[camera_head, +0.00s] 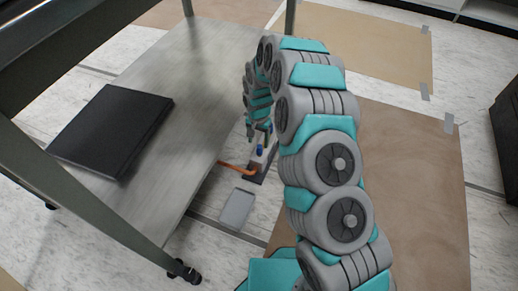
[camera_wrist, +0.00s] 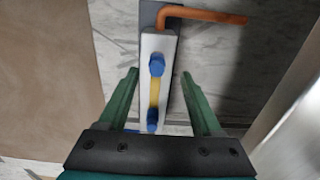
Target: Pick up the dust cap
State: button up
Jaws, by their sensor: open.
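A pale box-shaped unit (camera_wrist: 158,44) stands on the floor, with an orange bent pipe (camera_wrist: 205,14) at its far end. Two blue caps sit on it: a far blue cap (camera_wrist: 156,65) and a near blue cap (camera_wrist: 152,115), with a yellow strip between them. I cannot tell which blue cap is the dust cap. My gripper (camera_wrist: 159,74) is open, its green fingers on either side of the unit, with a gap on each side. In the head view the unit (camera_head: 262,160) is beside the table, partly hidden by my arm.
A grey metal table (camera_head: 190,75) with a black flat case (camera_head: 112,130) on it stands to the left. A grey flat plate (camera_head: 238,209) lies on the floor near the unit. Brown sheets (camera_head: 425,190) cover the floor to the right.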

aim_at(260, 146)
jog(key=f, duration=0.4)
jog(key=shift+d+f, duration=0.2)
jog(key=shift+f, duration=0.15)
jog(key=shift+c, duration=0.2)
grip_shut()
